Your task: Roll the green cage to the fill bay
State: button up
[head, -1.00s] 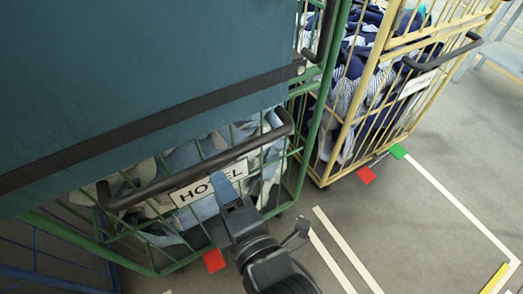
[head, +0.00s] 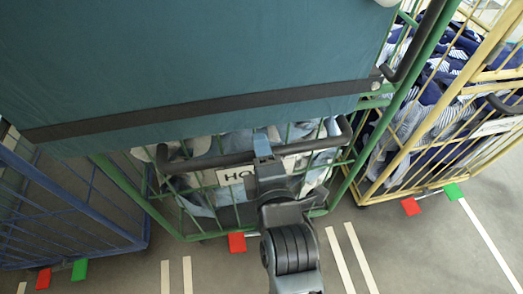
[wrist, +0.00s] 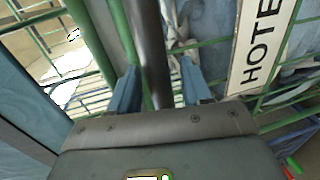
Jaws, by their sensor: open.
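The green cage (head: 398,100) stands close in front of me, with a teal cover (head: 200,65) over its upper part and pale blue and white linen inside. Its dark handle bar (head: 212,161) runs across the front above a white HOTEL sign (head: 232,175), partly hidden by my arm in the head view. My gripper (wrist: 160,90) is open, its two blue fingers on either side of the bar (wrist: 148,45) in the wrist view. I cannot tell whether either finger touches it. A red tab (head: 237,243) is at the cage's bottom edge. I cannot identify the fill bay.
A yellow cage (head: 385,165) with navy and striped linen stands close on the right, with red (head: 411,206) and green (head: 453,191) tabs below. A blue cage (head: 85,216) stands on the left. White lines (head: 340,260) mark the clear grey floor in front.

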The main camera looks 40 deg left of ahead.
jog(key=shift+c, duration=0.3)
grip_shut()
jog(key=shift+d+f, duration=0.1)
